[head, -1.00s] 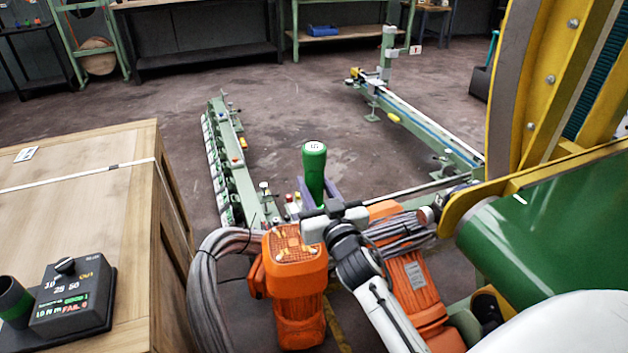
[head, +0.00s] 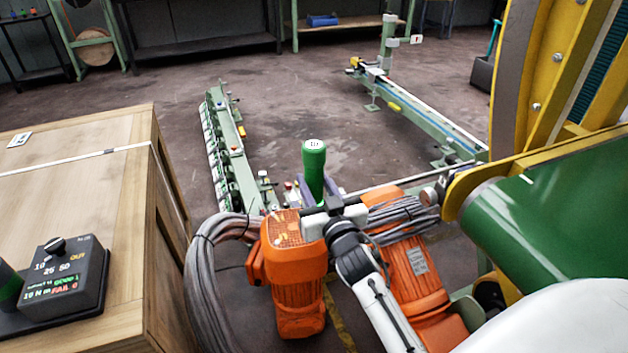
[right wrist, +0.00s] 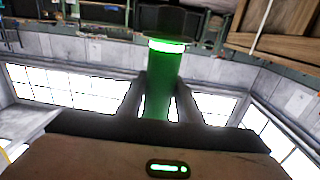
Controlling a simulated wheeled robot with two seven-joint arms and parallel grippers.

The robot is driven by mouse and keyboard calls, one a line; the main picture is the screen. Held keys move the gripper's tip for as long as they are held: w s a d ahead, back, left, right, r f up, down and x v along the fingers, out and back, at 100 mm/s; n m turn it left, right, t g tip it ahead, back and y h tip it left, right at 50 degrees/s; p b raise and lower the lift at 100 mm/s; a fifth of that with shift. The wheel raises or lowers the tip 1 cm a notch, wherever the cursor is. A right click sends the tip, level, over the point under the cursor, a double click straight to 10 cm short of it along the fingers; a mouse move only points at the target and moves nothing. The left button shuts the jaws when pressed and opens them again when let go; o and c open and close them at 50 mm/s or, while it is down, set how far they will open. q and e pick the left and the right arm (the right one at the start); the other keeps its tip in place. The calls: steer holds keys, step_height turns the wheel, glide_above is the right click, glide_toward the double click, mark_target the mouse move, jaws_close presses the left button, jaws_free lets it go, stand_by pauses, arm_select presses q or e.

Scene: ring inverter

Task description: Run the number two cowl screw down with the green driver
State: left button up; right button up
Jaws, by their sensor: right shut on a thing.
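The green driver (head: 314,162) stands upright in my right gripper (head: 322,192), its pale-marked end cap facing up. In the right wrist view the two dark fingers (right wrist: 158,100) close on either side of the green handle (right wrist: 163,75), which has a bright ring near its wide end. The driver's lower end is hidden behind the gripper and an orange motor in the head view. I cannot make out the number two cowl screw. My left gripper is not in view.
An orange motor (head: 295,285) and grey cable bundle (head: 205,275) sit close below the driver. A wooden crate (head: 150,270) at left carries a dark tester box (head: 68,278). A green-and-yellow machine (head: 560,230) blocks the right. Floor beyond is open between two green rails.

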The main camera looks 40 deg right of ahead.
mark_target(317, 202)
steer(key=shift+f+b, duration=0.4)
steer(key=shift+f, duration=0.25)
steer(key=shift+r, duration=0.1)
steer(key=shift+f, duration=0.25)
steer(key=shift+f+b, duration=0.7)
steer(key=shift+f, duration=0.6)
stand_by(1.6)
